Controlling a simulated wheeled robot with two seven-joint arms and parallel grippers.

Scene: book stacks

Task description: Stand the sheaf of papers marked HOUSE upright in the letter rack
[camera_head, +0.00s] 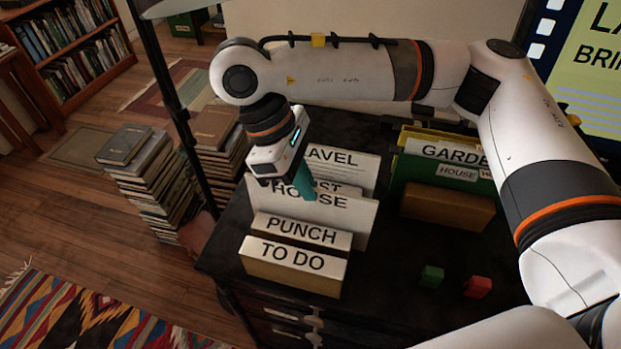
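The white sheaf marked HOUSE (345,217) stands upright on the left of the dark desk, among other labelled papers. A sheaf marked PUNCH (303,233) and one marked TO DO (290,253) are in front of it. Papers ending in "ST" and "AVEL" (350,163) stand behind it. They appear grouped in a letter rack with a tan front (290,274). My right gripper (307,193) points down at the top edge of HOUSE, its teal finger overlapping the lettering. Whether it grips the paper is unclear. My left gripper is not in view.
A second tan-fronted holder (447,208) on the right has a green folder, a GARDE… sheet (448,151) and small HOUSE labels (457,172). A green block (431,276) and a red block (477,287) lie in front. Book stacks (148,180) stand on the floor at left.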

